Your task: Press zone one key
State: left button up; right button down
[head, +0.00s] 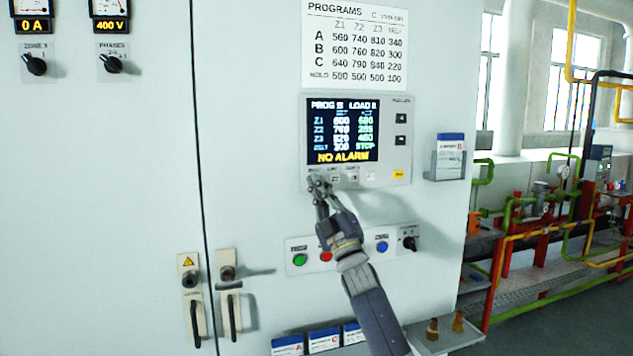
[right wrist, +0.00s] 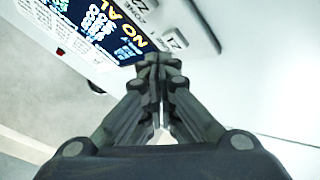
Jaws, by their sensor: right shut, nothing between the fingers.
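The control panel (head: 390,170) on the grey cabinet has a lit screen (head: 345,130) reading NO ALARM, with a row of small keys under it. I cannot tell whether the tips touch the key. My left gripper is not in view.
Below the panel are a green button (head: 300,260), a red button (head: 326,256), a blue button (head: 382,247) and a black switch (head: 410,241). A card holder (head: 448,160) sticks out at the right. Door handles (head: 230,300) are at lower left.

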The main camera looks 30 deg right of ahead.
jog(key=shift+w, duration=0.15)
dwell(0.4)
jog(key=shift+w+b, duration=0.3)
jog(key=shift+w+d, duration=0.2)
jog(key=shift+w, duration=0.15)
dwell(0.6)
dwell(0.4)
jog(key=shift+s+a, duration=0.2)
jog(key=shift+s, duration=0.6)
jog(key=shift+s+a, duration=0.2)
jog(key=shift+s, duration=0.6)
jog(key=shift+s+a, duration=0.2)
jog(key=shift+s, duration=0.6)
jog(key=shift+s+a, duration=0.2)
jog(key=shift+s, duration=0.6)
